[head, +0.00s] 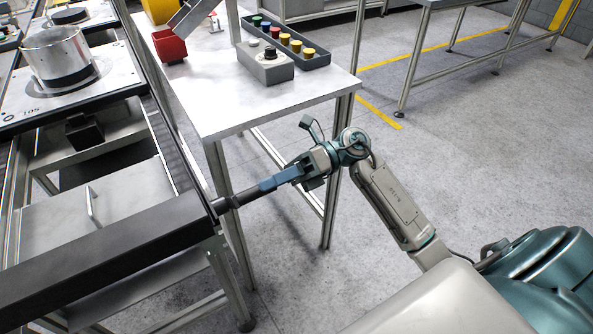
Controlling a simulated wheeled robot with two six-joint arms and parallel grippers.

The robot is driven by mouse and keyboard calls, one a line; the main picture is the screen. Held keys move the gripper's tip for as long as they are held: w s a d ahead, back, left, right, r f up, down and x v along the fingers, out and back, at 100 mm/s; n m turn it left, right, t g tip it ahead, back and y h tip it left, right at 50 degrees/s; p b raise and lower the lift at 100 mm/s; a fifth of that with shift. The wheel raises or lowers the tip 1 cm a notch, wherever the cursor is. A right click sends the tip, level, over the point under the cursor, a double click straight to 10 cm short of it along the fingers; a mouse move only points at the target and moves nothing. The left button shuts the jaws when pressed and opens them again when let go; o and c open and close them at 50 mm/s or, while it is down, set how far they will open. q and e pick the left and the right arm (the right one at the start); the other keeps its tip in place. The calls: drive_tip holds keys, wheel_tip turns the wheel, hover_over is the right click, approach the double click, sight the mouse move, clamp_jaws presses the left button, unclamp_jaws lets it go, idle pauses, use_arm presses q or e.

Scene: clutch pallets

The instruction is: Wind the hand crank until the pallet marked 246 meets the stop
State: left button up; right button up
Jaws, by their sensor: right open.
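A pale pallet (112,80) on the conveyor at left carries a metal pot (57,55); its marking looks like 105. Part of another pallet (97,15) shows beyond it, its number not readable. I cannot make out a pallet marked 246 or the stop. A dark rod-like part (238,197), perhaps the crank's handle, sticks out from the conveyor's near corner. My right gripper (265,185) is open, its blue fingers at the outer end of this part; I cannot tell whether they touch it. My left gripper is out of view.
A side table (210,115) stands beyond my right arm, with a red bin (169,46), a grey button box (265,68) and a dark tray of coloured pieces (318,58). The conveyor's dark end beam (110,245) lies at lower left. Floor at right is clear.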

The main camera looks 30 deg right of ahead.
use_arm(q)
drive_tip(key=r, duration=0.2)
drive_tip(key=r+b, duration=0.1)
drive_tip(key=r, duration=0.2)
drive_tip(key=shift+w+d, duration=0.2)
use_arm(e)
drive_tip(key=d, duration=0.7)
drive_tip(key=shift+d, duration=0.25)
drive_tip(key=shift+w, duration=0.1)
